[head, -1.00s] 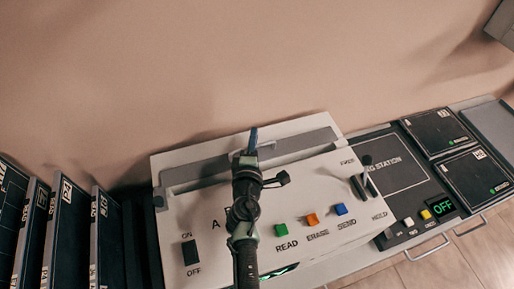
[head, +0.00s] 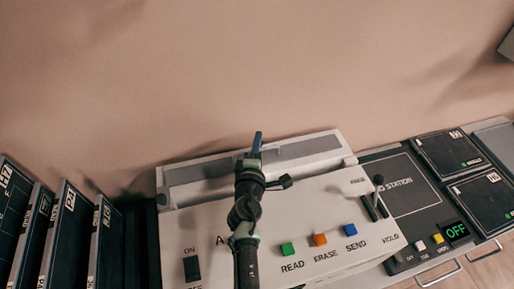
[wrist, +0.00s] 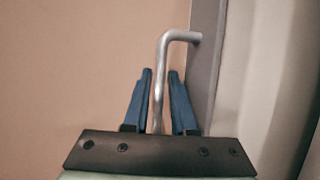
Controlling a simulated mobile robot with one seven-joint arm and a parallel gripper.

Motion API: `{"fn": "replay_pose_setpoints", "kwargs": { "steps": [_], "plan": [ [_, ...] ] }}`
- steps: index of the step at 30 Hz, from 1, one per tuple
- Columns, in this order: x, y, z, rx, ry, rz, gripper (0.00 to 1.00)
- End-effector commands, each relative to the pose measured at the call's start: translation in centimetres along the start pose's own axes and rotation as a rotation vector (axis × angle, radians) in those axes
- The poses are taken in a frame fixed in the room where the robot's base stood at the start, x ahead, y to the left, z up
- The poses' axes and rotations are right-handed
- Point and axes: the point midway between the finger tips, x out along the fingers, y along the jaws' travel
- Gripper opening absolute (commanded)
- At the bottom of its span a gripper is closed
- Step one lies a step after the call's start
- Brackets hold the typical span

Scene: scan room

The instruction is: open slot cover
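The slot cover is a grey strip (head: 310,148) along the back top of the white console (head: 325,200); my arm hides its middle. In the wrist view a bent silver handle (wrist: 159,80) joins a grey panel (wrist: 207,50), which looks like the cover. My gripper (head: 256,145) is over the cover at the console's back. In the wrist view my gripper's blue fingers (wrist: 160,75) are apart, one on each side of the handle, with small gaps visible.
The console front has an ON/OFF switch (head: 192,268), green (head: 288,249), orange (head: 320,239) and blue (head: 350,230) buttons, and a lever (head: 379,182). Dark labelled cartridges (head: 67,225) stand at left. A dark station (head: 410,195) reading OFF is at right. The wall is close behind.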

Motion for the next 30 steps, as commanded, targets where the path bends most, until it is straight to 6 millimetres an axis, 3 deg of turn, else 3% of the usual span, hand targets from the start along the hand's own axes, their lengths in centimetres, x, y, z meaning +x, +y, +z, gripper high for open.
{"fn": "replay_pose_setpoints", "kwargs": {
  "steps": [5, 21, 30],
  "plan": [
    [-1.5, 0.1, 0.0, 0.000, 0.000, -0.002, 0.25],
    [-11.0, -0.1, 0.0, 0.001, 0.000, -0.002, 0.25],
    [-12.9, 0.0, 0.0, 0.001, 0.000, 0.000, 0.25]
  ]
}}
